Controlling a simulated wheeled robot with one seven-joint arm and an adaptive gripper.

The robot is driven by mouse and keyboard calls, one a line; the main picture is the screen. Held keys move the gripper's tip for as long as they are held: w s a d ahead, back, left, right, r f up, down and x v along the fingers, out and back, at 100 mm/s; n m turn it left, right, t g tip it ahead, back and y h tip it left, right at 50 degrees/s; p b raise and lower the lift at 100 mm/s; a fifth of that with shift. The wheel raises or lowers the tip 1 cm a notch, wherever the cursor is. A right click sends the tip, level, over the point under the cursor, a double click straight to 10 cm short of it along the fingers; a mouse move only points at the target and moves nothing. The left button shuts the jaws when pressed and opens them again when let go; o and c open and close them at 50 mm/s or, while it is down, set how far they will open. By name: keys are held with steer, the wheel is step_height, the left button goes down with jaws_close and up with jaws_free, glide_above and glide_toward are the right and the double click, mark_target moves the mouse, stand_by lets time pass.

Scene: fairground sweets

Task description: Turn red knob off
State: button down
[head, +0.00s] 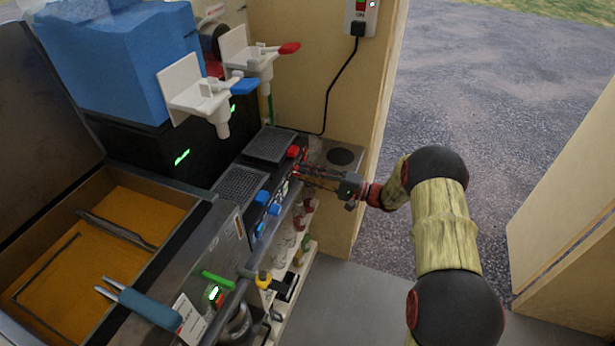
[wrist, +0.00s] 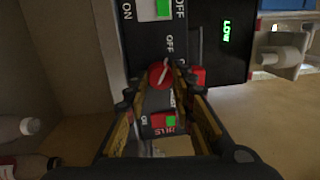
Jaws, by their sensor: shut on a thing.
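A red knob (wrist: 160,73) with a pale pointer line sits on a dark front panel (wrist: 178,45) in the wrist view. The line runs at a slant, with an OFF label above the knob. My gripper (wrist: 160,86) is shut on this knob, a fingertip on either side. In the head view my gripper (head: 299,172) reaches the panel from the right, and the gripped knob is hard to make out there. A second red knob (head: 293,151) sits just above; it also shows beside the gripper in the wrist view (wrist: 199,76).
Blue knobs (head: 262,197) lie along the panel to the left. White dispenser taps (head: 195,92) overhang the drip trays (head: 238,186). A shelf of bottles (head: 298,250) sits below the panel. A red and green switch (wrist: 163,121) is near the fingers. Open ground lies right.

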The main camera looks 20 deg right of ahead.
stand_by(0.3)
steer(key=c, duration=1.6)
jaws_free()
steer(key=shift+o, duration=0.6)
steer(key=shift+d, duration=0.1)
steer(key=v, duration=0.7)
steer(key=shift+s+d, duration=0.25)
steer(key=shift+d, duration=0.05)
steer(key=shift+f, duration=0.1)
